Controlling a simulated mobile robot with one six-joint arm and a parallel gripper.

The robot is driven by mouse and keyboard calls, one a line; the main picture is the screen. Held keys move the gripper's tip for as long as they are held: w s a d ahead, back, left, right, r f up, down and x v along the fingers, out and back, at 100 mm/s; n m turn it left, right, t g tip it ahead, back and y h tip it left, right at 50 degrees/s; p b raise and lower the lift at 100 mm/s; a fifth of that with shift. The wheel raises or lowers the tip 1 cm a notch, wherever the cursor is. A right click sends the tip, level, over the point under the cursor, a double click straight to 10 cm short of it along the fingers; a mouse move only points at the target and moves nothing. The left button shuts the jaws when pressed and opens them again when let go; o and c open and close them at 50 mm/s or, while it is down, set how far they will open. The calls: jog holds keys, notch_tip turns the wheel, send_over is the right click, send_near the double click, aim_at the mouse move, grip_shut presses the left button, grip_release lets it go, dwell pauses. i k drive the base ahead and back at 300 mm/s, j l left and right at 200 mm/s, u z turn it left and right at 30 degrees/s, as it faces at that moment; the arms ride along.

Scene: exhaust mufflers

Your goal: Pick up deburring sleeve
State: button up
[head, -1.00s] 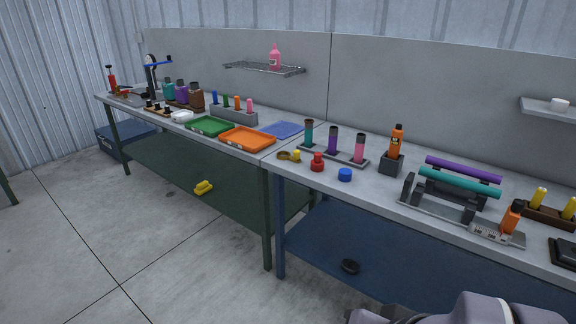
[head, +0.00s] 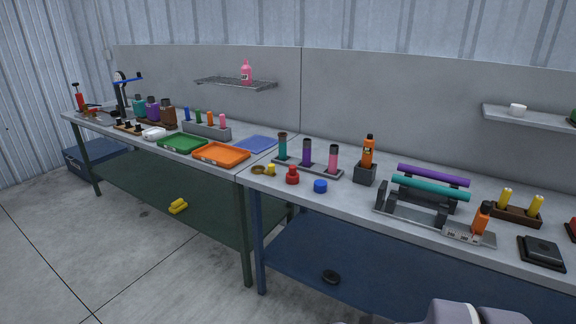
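I cannot tell for sure which thing is the deburring sleeve. On the near bench, small loose parts lie close to the front edge: a brass-coloured ring (head: 258,170), a yellow piece (head: 271,169) beside it, a red knob-like part (head: 292,176) and a blue round cap (head: 320,186). Behind them a grey rack holds upright teal (head: 282,147), purple (head: 306,153) and pink (head: 333,158) cylinders with dark tops. My gripper is not in view; only rounded grey parts of my arm show at the bottom right, in front of the bench and apart from these things.
An orange bottle (head: 368,152) stands in a dark holder. Purple (head: 433,175) and teal (head: 431,187) tubes lie on a cradle to the right. Orange (head: 221,154) and green (head: 182,143) trays sit on the left bench. A black object (head: 331,277) lies on the blue lower shelf.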

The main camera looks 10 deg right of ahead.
aim_at(293, 178)
jog(key=i+j, duration=0.15)
jog(key=i, duration=0.3)
jog(key=i+j, duration=0.1)
jog(key=i, duration=0.4)
jog(key=i+j, duration=0.15)
jog(key=i, duration=0.3)
jog(key=i+j+z, duration=0.1)
jog(key=i, duration=0.35)
jog(key=i+j, duration=0.2)
jog(key=i, duration=0.25)
